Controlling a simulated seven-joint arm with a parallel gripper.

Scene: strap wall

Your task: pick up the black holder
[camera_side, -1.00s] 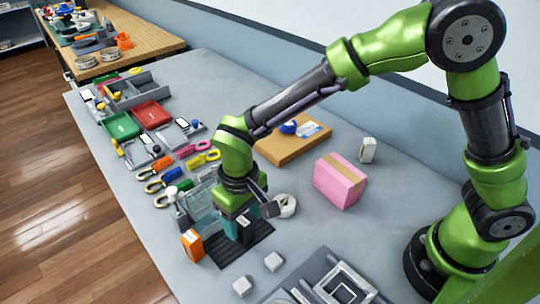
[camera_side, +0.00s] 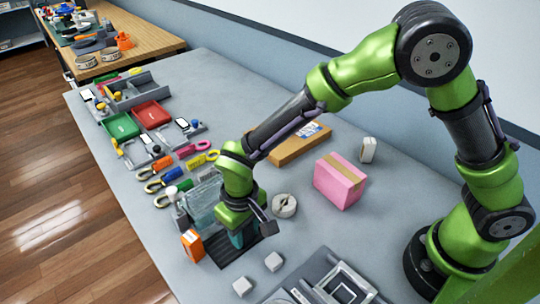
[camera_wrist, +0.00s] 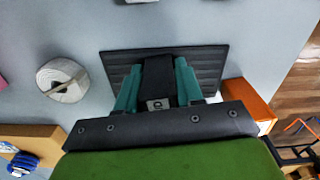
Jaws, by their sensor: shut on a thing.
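The black holder (camera_wrist: 157,78) stands between the two teal fingers of my gripper (camera_wrist: 158,92) in the wrist view, with a small pale label at its near end. The gripper is shut on it. A black ribbed mat (camera_wrist: 205,65) lies under and around the holder. In the side view my gripper (camera_side: 240,239) is low over the mat (camera_side: 222,250), and its body and fingers hide most of the holder. I cannot tell whether the holder touches the mat.
An orange box (camera_side: 193,245) stands close at the mat's left edge, beside a clear container (camera_side: 203,200). A white roll (camera_side: 284,205) lies to the right, with a pink box (camera_side: 340,181) beyond. Two white cubes (camera_side: 258,273) lie in front. Table between roll and cubes is clear.

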